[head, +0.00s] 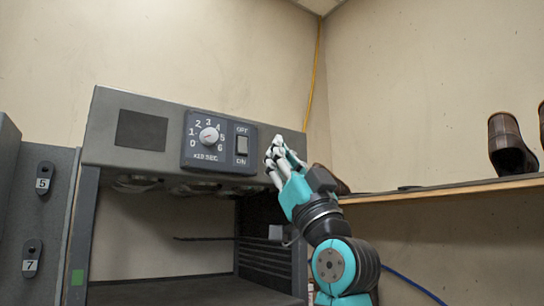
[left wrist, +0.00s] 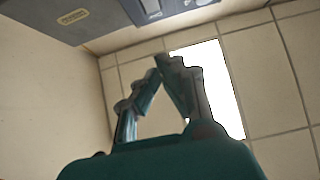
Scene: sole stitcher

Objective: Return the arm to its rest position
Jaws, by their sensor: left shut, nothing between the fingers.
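My left gripper (head: 276,154) is raised in front of the right end of the machine's grey top housing (head: 270,131), just right of the control panel (head: 190,158). Its fingers are shut and empty, pointing up. In the left wrist view the closed fingertips (left wrist: 168,64) show against the ceiling. I cannot tell whether the gripper touches the housing. The panel carries a round dial (head: 208,136) numbered 0 to 6 and a rocker switch (head: 242,145) marked OFF and ON. My right gripper is not in view.
Below the housing is an open bay (head: 160,235). A wooden shelf (head: 440,191) with brown boots (head: 508,146) runs along the right wall. Grey panels with hooks numbered 5 (head: 43,183) and 7 (head: 30,266) stand at the left. A lit ceiling panel (left wrist: 228,95) shows above.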

